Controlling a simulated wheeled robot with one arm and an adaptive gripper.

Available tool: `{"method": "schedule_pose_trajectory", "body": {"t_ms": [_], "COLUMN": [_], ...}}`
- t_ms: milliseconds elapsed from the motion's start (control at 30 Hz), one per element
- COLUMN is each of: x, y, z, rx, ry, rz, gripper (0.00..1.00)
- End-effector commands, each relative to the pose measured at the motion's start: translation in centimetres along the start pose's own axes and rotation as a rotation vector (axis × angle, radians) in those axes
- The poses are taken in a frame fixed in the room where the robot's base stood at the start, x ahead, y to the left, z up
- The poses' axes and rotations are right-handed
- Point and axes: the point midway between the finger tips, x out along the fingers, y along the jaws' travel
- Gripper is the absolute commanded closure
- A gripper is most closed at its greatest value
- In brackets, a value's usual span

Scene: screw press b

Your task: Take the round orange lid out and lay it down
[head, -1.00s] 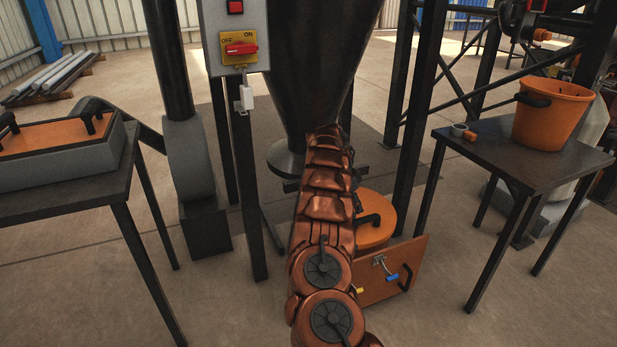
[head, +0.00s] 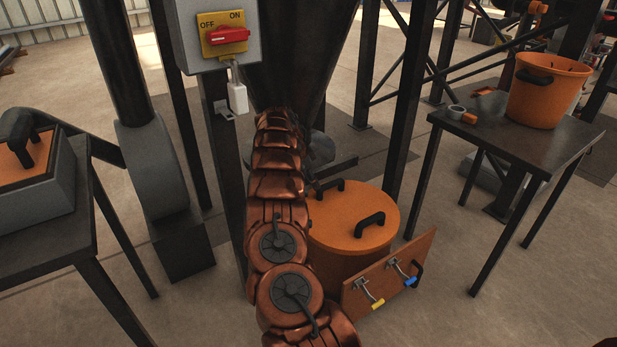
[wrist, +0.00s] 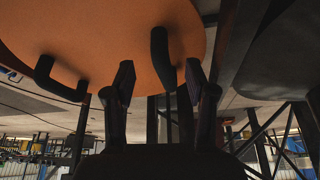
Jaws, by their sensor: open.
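The round orange lid (head: 348,213) lies level on top of an orange drum (head: 345,262) below the dark hopper. It has two black handles, a far one (head: 329,189) and a near one (head: 371,221). In the wrist view the lid (wrist: 110,35) fills the top, seen at close range. My gripper (wrist: 162,88) is open there, and one lid handle (wrist: 161,60) shows between its two fingers. The fingers do not visibly press on it, and I cannot tell the depth between them. In the head view my gripper is hidden behind my arm.
An orange panel (head: 388,275) with blue and yellow latch handles stands at the drum's front. A dark table (head: 540,150) at right holds an orange bucket (head: 548,92) and small parts. A box with an orange top (head: 28,155) sits on the left table. Posts flank the hopper (head: 295,60).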

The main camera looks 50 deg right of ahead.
Motion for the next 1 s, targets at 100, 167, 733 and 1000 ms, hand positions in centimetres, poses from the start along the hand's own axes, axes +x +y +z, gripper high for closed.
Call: {"method": "schedule_pose_trajectory", "body": {"t_ms": [100, 167, 733, 1000], "x": [1.7, 2.5, 6.8, 6.8], "y": [0.1, 0.1, 0.1, 0.1], "z": [0.1, 0.1, -0.3, -0.2], "rx": [-0.001, 0.000, 0.004, 0.004], "ry": [0.000, 0.000, 0.000, 0.000], "rz": [0.002, 0.002, 0.001, 0.001], "gripper": [0.45, 0.45, 0.45, 0.64]}}
